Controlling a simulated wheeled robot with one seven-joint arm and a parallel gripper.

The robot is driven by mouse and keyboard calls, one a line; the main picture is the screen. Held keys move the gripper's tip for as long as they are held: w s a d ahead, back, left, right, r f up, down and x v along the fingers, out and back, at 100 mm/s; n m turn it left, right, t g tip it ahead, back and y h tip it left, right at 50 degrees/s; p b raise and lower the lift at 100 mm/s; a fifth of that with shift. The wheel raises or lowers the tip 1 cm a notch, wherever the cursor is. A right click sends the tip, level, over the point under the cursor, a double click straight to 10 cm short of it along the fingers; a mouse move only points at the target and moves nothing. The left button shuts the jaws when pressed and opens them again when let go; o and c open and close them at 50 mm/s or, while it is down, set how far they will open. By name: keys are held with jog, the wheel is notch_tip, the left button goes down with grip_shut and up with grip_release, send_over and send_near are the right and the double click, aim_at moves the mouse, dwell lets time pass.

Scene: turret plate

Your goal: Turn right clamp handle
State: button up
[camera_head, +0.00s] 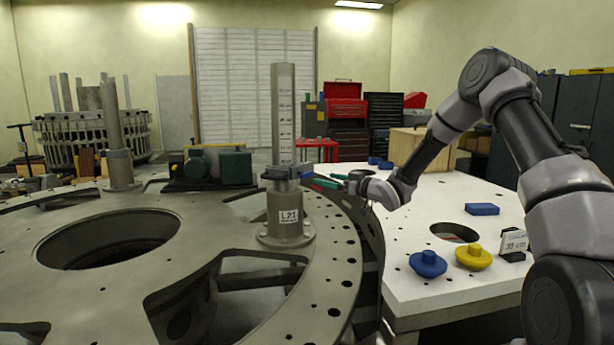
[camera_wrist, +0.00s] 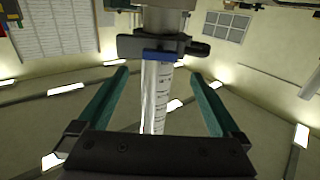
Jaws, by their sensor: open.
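The right clamp (camera_head: 280,173) is a dark grey collar around the upright metal post (camera_head: 284,110) on the pedestal labelled L21. A small blue part (camera_head: 304,171) sits at its right side, facing my gripper. In the wrist view, the clamp (camera_wrist: 135,46) crosses the post, with the blue part (camera_wrist: 160,57) at its middle and a dark knobbed end (camera_wrist: 199,49) at the right. My gripper (camera_head: 322,179) is open just right of the clamp. Its teal fingers also show in the wrist view (camera_wrist: 160,75), spread on either side of the post. Contact with the clamp cannot be made out.
The pedestal stands on a large round turret plate (camera_head: 330,250) with wide openings. A white table (camera_head: 430,285) at the right holds a blue knob (camera_head: 428,264), a yellow knob (camera_head: 473,257) and a blue block (camera_head: 482,209). A green motor (camera_head: 235,168) lies behind the plate.

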aim_at(309, 175)
jog(key=x, duration=1)
jog(key=c, duration=1.2)
